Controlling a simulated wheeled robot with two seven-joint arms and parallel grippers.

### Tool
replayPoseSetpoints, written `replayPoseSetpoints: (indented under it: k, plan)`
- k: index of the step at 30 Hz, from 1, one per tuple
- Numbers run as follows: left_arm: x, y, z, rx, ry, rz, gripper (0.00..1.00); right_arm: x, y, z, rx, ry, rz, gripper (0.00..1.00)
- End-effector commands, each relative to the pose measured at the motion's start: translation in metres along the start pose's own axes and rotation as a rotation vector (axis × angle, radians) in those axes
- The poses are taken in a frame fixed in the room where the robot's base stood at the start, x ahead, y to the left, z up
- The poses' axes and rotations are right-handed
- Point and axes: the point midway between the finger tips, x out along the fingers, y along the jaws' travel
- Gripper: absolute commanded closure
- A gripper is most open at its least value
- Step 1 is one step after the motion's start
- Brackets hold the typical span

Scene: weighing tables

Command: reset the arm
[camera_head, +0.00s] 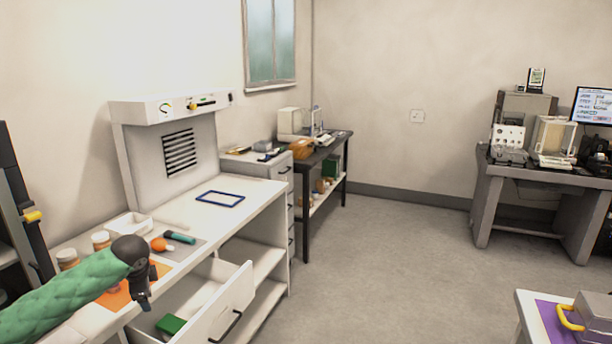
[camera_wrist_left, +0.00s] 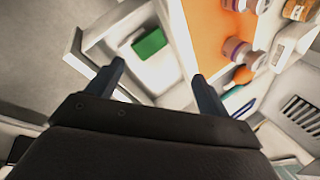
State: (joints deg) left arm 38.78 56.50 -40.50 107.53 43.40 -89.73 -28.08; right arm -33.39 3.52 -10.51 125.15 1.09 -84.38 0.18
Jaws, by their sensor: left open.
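My left arm in its green sleeve comes in from the left in the head view. Its left gripper (camera_head: 142,290) is over the front edge of the white bench (camera_head: 258,196), above the open drawer. In the left wrist view the gripper (camera_wrist_left: 160,85) has its two dark fingers spread, with nothing between them. A green block (camera_head: 171,324) lies in the open drawer (camera_head: 228,305); the block also shows in the left wrist view (camera_wrist_left: 149,44), beyond the fingers and apart from them. My right gripper is not in view.
On the bench are an orange mat (camera_head: 116,296), jars (camera_head: 101,240), an orange bulb (camera_head: 161,244), a teal-handled item (camera_head: 180,237), a white tray (camera_head: 130,224) and a blue frame (camera_head: 220,198). The drawer juts into the room. The grey floor (camera_head: 390,250) is clear.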

Motion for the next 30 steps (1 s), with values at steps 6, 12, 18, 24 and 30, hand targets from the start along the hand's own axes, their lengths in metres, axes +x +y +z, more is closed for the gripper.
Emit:
replayPoseSetpoints:
  k: [6,12,18,24,30]
  plan:
    - [-0.029,-0.006,-0.055,-0.215,0.101,-0.179,0.20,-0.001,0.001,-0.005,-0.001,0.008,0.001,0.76]
    - [-0.029,0.027,-0.097,-0.375,0.200,-0.242,0.20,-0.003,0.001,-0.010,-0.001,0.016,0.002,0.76]
    - [-0.017,0.082,-0.126,-0.511,0.275,-0.244,0.20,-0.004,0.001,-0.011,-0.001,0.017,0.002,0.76]
    - [0.001,0.143,-0.138,-0.605,0.305,-0.207,0.20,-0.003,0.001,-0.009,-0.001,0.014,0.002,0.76]
    - [0.022,0.209,-0.138,-0.677,0.300,-0.144,0.20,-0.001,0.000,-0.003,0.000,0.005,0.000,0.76]
